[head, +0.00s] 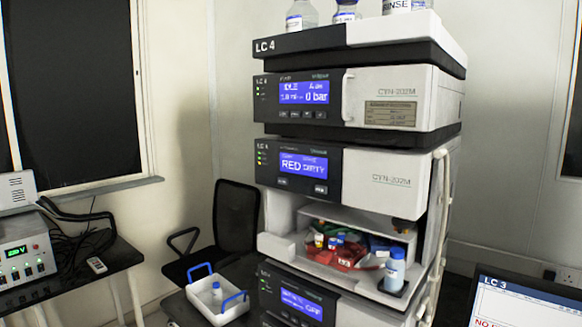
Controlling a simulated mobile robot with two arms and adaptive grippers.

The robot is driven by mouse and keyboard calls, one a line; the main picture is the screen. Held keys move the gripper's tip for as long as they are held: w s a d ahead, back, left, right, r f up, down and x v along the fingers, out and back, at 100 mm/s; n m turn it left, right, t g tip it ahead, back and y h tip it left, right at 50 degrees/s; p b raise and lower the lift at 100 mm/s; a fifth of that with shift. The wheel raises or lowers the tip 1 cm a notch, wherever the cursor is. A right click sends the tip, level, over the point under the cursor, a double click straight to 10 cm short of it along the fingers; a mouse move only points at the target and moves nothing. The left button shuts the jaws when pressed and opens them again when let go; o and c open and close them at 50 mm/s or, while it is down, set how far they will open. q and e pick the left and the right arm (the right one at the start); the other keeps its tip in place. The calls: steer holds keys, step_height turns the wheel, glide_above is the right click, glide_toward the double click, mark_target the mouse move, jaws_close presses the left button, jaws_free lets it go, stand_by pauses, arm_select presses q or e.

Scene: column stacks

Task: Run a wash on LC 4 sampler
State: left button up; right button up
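The LC 4 stack (345,45) stands in the middle of the head view. A blue-capped bottle (395,270) stands upright at the bay's front right. Neither gripper is in view.
Several bottles (345,10) stand on top. A black chair (235,220) is behind. A bench with instruments (25,258) is at left, an LC 3 screen (525,302) at lower right.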

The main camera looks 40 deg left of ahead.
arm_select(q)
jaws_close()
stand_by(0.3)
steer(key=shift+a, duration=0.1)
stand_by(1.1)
